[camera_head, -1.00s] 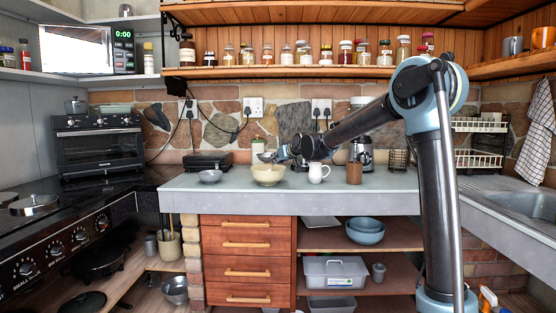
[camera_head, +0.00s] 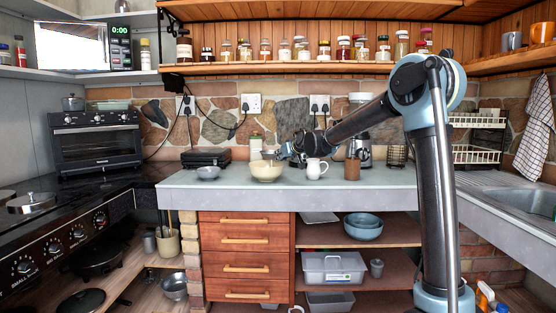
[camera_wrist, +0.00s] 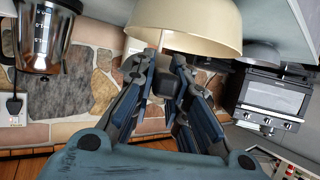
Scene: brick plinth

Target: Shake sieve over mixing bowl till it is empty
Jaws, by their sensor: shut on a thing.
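The cream mixing bowl (camera_head: 266,173) stands upright on the grey counter, and its side fills the top of the wrist view (camera_wrist: 190,28). My gripper (camera_head: 286,150) is just above and right of the bowl's rim. In the wrist view its fingers (camera_wrist: 160,68) are closed in close to the bowl's side. It is shut on the sieve (camera_head: 268,154), a small grey shape over the bowl in the head view. The sieve's contents cannot be made out, the bowl's inside is barely seen, and the grip on the handle is mostly hidden by the fingers.
A small grey bowl (camera_head: 208,172) stands left of the mixing bowl. A white jug (camera_head: 316,168) stands close on its right, then a brown canister (camera_head: 352,169) and a blender (camera_head: 363,150). A green-capped jar (camera_head: 256,146) is behind. The counter's front strip (camera_head: 240,187) is clear.

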